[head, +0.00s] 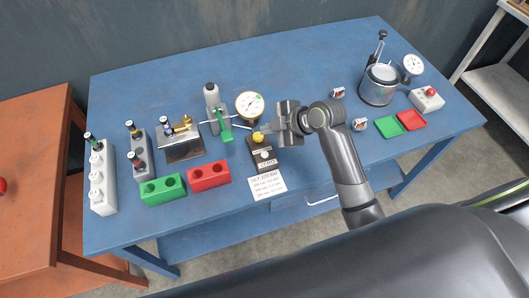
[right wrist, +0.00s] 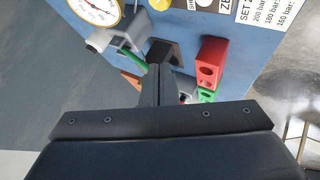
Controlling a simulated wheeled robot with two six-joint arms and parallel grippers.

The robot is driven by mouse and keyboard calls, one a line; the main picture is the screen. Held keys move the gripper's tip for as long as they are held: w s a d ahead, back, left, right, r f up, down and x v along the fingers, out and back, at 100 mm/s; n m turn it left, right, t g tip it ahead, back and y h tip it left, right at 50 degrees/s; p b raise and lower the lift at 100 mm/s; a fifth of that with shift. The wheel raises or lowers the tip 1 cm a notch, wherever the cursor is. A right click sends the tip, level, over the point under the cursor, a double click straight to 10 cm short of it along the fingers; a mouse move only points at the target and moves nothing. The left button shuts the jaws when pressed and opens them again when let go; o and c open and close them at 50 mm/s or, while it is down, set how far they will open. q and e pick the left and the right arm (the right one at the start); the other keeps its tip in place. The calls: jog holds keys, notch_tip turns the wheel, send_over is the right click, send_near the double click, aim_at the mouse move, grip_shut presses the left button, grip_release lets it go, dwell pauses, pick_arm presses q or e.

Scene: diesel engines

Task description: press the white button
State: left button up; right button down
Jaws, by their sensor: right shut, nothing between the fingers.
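The white button (head: 264,154) sits on the sloped top of a small dark box (head: 255,148), nearer me than a yellow button (head: 258,137) on the same box. A label is on the box's front. My right gripper (head: 267,128) is shut and empty. Its fingers point left, just right of and close to the yellow button; I cannot tell whether they touch it. The white button is uncovered in the head view. In the right wrist view the closed fingers (right wrist: 156,82) show in the middle, and the box is only partly seen at the top edge. My left gripper is not seen.
A round gauge (head: 250,105) and a green-handled valve (head: 223,122) stand behind and left of the box. A red block (head: 208,176) is left of it, a white setpoint card (head: 267,186) in front. The blue table (head: 310,62) is clear at the back.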

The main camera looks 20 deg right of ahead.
jog(key=shift+f, duration=0.15)
jog(key=b, duration=0.7)
send_near(262, 152)
jog(key=w+a+f, duration=0.2)
jog(key=w+a, duration=0.1)
jog(key=shift+w+a, duration=0.25)
jog(key=shift+w, duration=0.05)
jog(key=shift+f, duration=0.4)
dwell(0.9)
jog(key=shift+f+b, duration=0.4)
jog(key=shift+b, duration=0.05)
jog(key=shift+f+b, duration=0.35)
jog(key=shift+f, duration=0.2)
dwell(0.5)
jog(key=shift+r, duration=0.1)
jog(key=shift+r+p, duration=0.9)
jog(key=shift+p, duration=0.05)
